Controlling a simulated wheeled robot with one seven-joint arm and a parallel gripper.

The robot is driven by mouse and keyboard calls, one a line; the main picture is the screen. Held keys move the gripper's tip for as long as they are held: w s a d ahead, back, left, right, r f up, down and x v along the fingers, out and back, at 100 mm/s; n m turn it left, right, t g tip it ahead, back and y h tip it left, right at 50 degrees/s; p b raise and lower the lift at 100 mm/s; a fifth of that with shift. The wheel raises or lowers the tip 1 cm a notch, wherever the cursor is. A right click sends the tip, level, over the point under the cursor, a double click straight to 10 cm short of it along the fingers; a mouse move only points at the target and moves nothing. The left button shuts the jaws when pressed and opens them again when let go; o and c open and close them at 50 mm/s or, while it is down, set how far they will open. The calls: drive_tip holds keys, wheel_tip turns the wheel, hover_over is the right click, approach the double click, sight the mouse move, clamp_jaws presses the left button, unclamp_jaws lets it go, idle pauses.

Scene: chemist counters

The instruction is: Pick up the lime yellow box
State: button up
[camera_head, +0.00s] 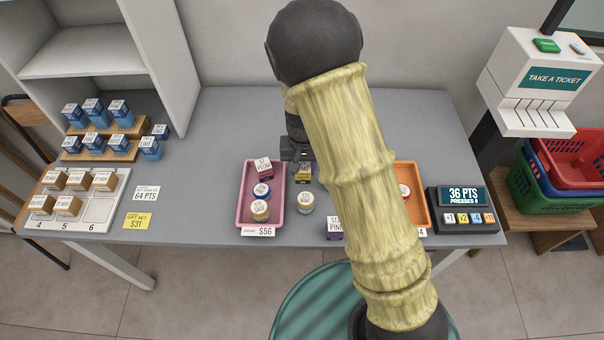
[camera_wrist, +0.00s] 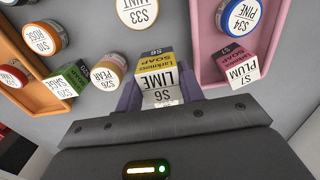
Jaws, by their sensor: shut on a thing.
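The lime yellow box (camera_wrist: 157,72) is in the middle of the wrist view, between the two fingers of my gripper (camera_wrist: 160,94). It has a yellow top and a white label reading LIME. My gripper is shut on it. In the head view the lime yellow box (camera_head: 304,174) shows just below my gripper (camera_head: 299,158), right of the pink tray (camera_head: 241,208). My arm covers part of the counter there. I cannot tell whether the box is clear of the counter.
The pink tray holds a plum box (camera_head: 264,168) and tins close beside my gripper. A mint tin (camera_head: 306,202) stands on the counter. The orange tray (camera_head: 412,172) is partly behind my arm. A points display (camera_head: 462,205) stands at right. The counter's middle left is mostly clear.

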sight(305, 165)
drive_tip(key=r, duration=0.4)
drive_tip(key=shift+w+d+r, duration=0.1)
drive_tip(key=shift+d+r, duration=0.15)
drive_tip(key=shift+r, duration=0.5)
